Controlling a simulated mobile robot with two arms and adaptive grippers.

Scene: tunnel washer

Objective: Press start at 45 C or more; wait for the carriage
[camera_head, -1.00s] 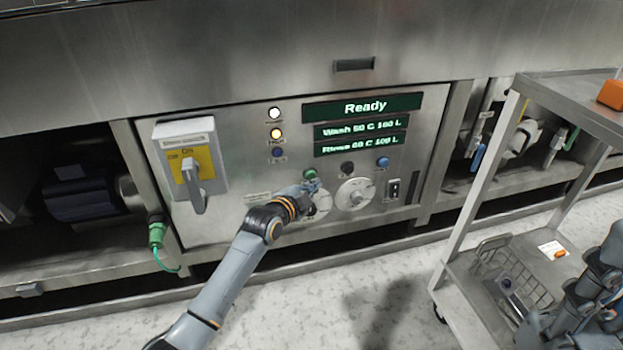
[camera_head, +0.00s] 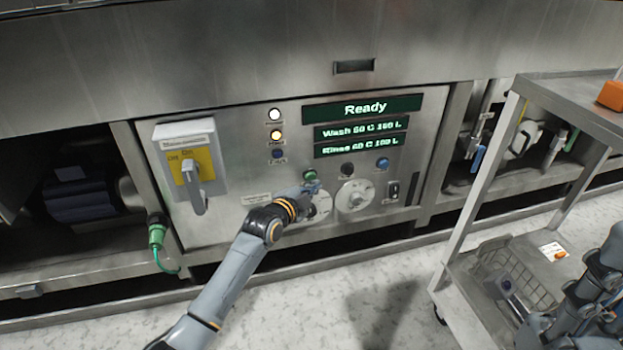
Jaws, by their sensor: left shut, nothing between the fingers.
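The control panel (camera_head: 245,160) of the washer faces me. Its top display (camera_head: 362,108) reads "Ready". The wash display (camera_head: 361,129) appears to read 60 C, 160 L, and the rinse display (camera_head: 360,147) appears to read 60 C; the small digits are blurred. The green button (camera_head: 310,175) sits below the displays, with a black button (camera_head: 347,169) and a blue button (camera_head: 383,164) to its right. My left gripper (camera_head: 313,187) is shut and empty, with its tips at or just below the green button; I cannot tell if they touch. My right gripper is not clearly visible.
A main switch (camera_head: 193,185) with a grey handle is on the panel's left. Two dials, one (camera_head: 355,196) fully visible, sit below the buttons. A steel cart (camera_head: 470,200) stands at right, with a wire basket (camera_head: 515,275) on its lower shelf. White and amber lamps are lit.

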